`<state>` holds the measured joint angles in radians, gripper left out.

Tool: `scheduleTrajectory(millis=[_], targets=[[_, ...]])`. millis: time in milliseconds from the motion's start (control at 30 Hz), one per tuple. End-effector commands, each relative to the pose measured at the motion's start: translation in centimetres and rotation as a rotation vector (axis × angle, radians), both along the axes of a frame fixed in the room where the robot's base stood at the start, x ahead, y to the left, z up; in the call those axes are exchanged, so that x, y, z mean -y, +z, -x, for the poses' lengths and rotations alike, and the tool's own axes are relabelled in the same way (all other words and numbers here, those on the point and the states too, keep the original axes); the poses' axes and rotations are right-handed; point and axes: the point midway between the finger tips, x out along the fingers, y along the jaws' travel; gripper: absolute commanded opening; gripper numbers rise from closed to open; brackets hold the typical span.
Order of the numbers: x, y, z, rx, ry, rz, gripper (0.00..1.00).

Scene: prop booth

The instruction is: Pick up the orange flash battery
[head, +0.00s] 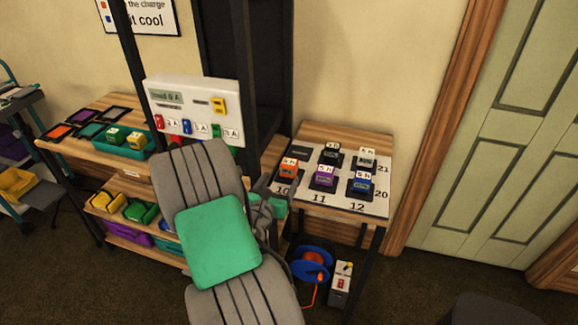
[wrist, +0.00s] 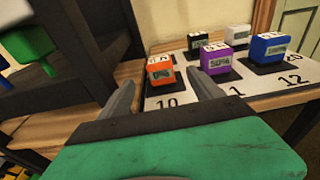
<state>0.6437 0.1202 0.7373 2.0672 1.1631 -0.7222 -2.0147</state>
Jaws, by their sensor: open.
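The orange flash battery (head: 289,168) stands on a dark base at the left front of the numbered mat, by the number 10. In the wrist view the orange battery (wrist: 160,71) shows a display reading that looks like 0% and sits ahead of my gripper, between the lines of its fingers. My gripper (wrist: 165,95) is open and empty, its two grey fingers spread at the mat's near edge. In the head view my gripper (head: 268,200) is partly hidden behind my arm, close to the table's left side. It appears apart from the battery.
The white numbered mat (head: 370,205) also holds a purple battery (head: 324,177), a blue battery (head: 363,182), a black one (head: 331,152) and a white one (head: 366,158). A dark post (head: 245,80) and a charger panel (head: 195,110) stand left. A cable reel (head: 312,264) is below.

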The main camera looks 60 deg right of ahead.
Motion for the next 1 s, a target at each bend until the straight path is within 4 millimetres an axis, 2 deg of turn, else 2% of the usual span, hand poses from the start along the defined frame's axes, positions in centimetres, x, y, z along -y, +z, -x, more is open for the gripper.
scheduleTrajectory(millis=[200,367,600,867,1000], targets=[[4.4,-0.5,-0.6,0.005,-0.005,-0.001,0.75],[6.2,-0.9,-0.9,0.006,-0.003,-0.002,0.75],[10.0,-1.9,-1.7,0.008,-0.003,-0.001,0.75],[10.6,-2.1,-1.8,0.007,-0.001,-0.001,0.75],[10.5,-2.1,-1.8,0.007,-0.001,-0.002,0.64]])
